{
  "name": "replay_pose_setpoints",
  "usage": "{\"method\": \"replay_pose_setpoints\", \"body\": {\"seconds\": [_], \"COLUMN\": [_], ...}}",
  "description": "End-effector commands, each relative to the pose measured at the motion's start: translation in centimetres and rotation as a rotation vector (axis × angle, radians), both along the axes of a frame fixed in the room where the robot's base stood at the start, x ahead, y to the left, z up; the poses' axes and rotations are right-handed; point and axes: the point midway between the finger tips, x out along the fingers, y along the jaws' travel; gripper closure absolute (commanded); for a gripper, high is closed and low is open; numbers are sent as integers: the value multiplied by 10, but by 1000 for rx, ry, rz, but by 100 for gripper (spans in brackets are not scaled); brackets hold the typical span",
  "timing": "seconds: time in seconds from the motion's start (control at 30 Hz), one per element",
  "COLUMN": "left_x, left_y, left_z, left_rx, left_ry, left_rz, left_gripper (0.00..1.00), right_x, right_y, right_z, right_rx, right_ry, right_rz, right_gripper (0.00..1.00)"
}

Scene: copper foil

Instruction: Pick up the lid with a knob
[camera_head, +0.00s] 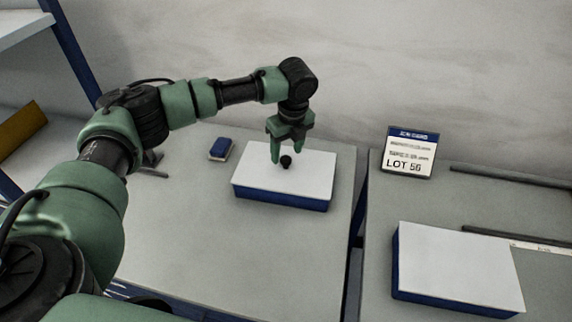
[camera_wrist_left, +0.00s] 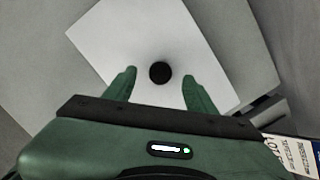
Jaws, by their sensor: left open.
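The lid (camera_head: 255,187) is a flat white panel on a blue box (camera_head: 280,201), with a small round black knob (camera_head: 286,161) on its top. In the left wrist view the white lid (camera_wrist_left: 130,40) fills the middle and the black knob (camera_wrist_left: 160,72) shows from above. My left gripper (camera_head: 290,157) is green, points down over the lid and is open. In the wrist view its two fingertips (camera_wrist_left: 159,82) stand on either side of the knob, with gaps on both sides. I cannot tell the exact fingertip height. My right gripper is not in view.
A small blue block (camera_head: 221,148) lies left of the box. A second white-topped blue box (camera_head: 455,265) sits on the right table. A sign reading LOT 56 (camera_head: 409,153) stands behind it, with dark bars nearby. A gap separates the two tables.

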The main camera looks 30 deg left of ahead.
Motion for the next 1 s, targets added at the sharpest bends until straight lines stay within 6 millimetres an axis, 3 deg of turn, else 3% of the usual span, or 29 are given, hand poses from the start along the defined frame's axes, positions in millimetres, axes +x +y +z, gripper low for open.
{"method": "replay_pose_setpoints", "body": {"seconds": [0.2, 0.43, 0.47, 0.63, 1.0], "left_x": [2, 2, 2, 2, 2], "left_y": [3, 3, 3, 3, 3], "left_z": [-23, -25, -25, -25, -25], "left_rx": [1, 0, 0, 0, 0], "left_ry": [0, -1, -1, -1, -1], "left_rz": [-1, -1, -1, -1, -1], "left_gripper": [44, 44, 50, 97, 100], "right_x": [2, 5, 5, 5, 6], "right_y": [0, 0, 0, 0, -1], "right_z": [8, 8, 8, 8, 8], "right_rx": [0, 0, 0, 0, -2], "right_ry": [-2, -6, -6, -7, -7], "right_rz": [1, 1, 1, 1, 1], "right_gripper": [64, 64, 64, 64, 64]}}
